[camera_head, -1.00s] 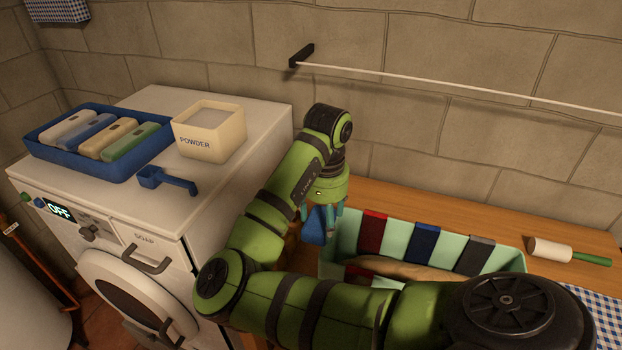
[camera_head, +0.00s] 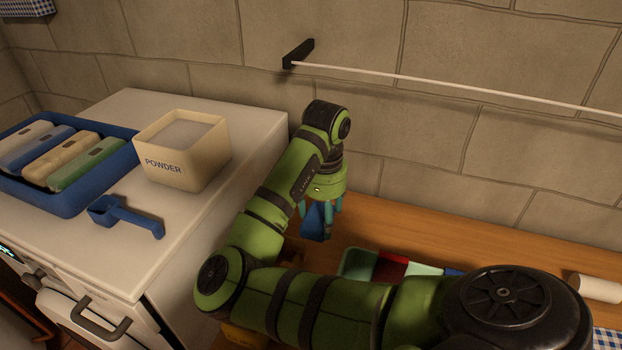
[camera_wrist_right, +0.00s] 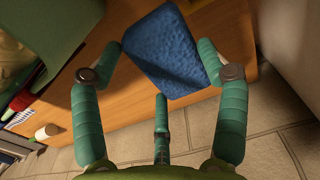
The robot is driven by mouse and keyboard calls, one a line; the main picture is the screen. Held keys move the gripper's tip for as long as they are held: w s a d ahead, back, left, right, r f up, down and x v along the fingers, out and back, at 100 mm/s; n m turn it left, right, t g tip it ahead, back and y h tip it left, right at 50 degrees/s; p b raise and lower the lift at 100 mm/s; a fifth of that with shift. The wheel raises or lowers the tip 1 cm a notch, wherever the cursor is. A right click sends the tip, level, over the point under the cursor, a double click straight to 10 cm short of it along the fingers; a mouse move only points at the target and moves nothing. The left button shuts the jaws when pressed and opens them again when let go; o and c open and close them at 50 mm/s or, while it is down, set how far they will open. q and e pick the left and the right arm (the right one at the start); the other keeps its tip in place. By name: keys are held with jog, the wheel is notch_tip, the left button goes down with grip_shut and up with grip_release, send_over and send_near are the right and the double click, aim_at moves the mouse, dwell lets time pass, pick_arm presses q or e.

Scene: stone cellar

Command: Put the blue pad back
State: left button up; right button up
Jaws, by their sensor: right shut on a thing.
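The blue pad (camera_head: 313,224) is a dark blue, rough-textured piece held at the tip of my right arm. In the right wrist view, the pad (camera_wrist_right: 172,52) lies tilted between the teal fingers of the gripper (camera_wrist_right: 160,58). My left gripper is not in view.
A mint box (camera_head: 358,262) with coloured pieces stands on the wooden top (camera_head: 390,222), largely hidden by my right arm. At left, a white washing machine (camera_head: 240,135) bears a blue tray (camera_head: 128,158), a powder box (camera_head: 190,170) and a blue scoop (camera_head: 128,215).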

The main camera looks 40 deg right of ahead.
jog(key=shift+s+a+f, duration=0.1)
jog(key=shift+f, duration=0.65)
jog(key=shift+d+f+b, duration=0.2)
jog(key=shift+f+b, duration=0.05)
jog(key=shift+b, duration=0.1)
jog(key=w+d+f, duration=0.2)
jog(key=w, duration=0.1)
jog(key=w+d+f, duration=0.2)
jog(key=w, duration=0.1)
jog(key=w+d+f, duration=0.2)
jog(key=w+d, duration=0.1)
jog(key=shift+w+f, duration=0.35)
jog(key=shift+w, duration=0.05)
notch_tip(320, 180, down, 4)
jog(key=shift+r+p, duration=0.15)
jog(key=shift+p, duration=0.55)
jog(key=shift+f, duration=0.25)
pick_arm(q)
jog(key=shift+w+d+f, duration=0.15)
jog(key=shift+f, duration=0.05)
pick_arm(e)
jog(key=o, duration=1)
jog(key=shift+r, duration=0.1)
